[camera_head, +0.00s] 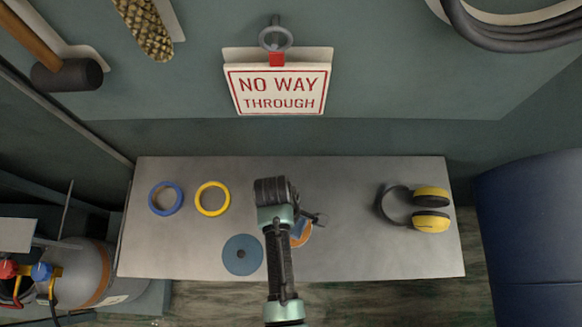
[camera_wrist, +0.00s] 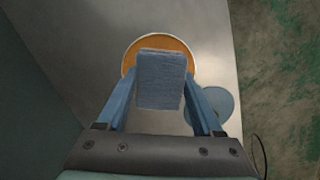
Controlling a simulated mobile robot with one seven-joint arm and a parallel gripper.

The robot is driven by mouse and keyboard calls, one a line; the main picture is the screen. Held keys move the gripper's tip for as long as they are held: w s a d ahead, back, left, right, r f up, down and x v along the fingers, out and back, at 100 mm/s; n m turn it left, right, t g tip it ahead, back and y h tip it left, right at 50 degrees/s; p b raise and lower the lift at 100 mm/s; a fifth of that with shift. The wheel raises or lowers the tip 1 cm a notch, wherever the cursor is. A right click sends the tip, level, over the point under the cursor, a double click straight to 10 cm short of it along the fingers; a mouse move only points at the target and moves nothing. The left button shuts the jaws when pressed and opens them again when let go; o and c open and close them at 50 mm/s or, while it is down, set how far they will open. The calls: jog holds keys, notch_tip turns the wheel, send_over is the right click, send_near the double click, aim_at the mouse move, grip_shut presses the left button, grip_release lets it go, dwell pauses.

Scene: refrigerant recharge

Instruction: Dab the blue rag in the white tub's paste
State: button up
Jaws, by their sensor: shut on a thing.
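The white tub (camera_wrist: 160,36) shows from above in the wrist view as a round pale rim around orange-brown paste (camera_wrist: 136,58). In the head view the orange paste (camera_head: 303,238) is partly hidden by my arm. My gripper (camera_wrist: 160,88) is shut on the blue rag (camera_wrist: 161,78), a folded grey-blue block between the two blue fingers. The rag lies over the tub in the wrist view and covers much of the paste. I cannot tell whether the rag touches the paste. In the head view my gripper (camera_head: 301,226) is mostly hidden behind my wrist.
A blue disc (camera_head: 242,255) lies left of the tub on the grey bench (camera_head: 350,255). Blue tape (camera_head: 153,199) and yellow tape (camera_head: 199,200) rings lie further left. Yellow earmuffs (camera_head: 431,197) lie at the right. The bench between tub and earmuffs is clear.

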jog(key=shift+r+p, duration=2.7)
jog(key=shift+r, duration=0.1)
jog(key=shift+f, duration=0.1)
jog(key=w+r+m+g+y+b, duration=0.1)
jog(key=w+r+m+b, duration=0.3)
jog(key=w+r+m, duration=0.3)
notch_tip(320, 180, up, 4)
jog(key=m, duration=0.6)
jog(key=shift+w+f+y, duration=0.15)
jog(key=shift+w+y, duration=0.05)
jog(key=shift+y, duration=0.1)
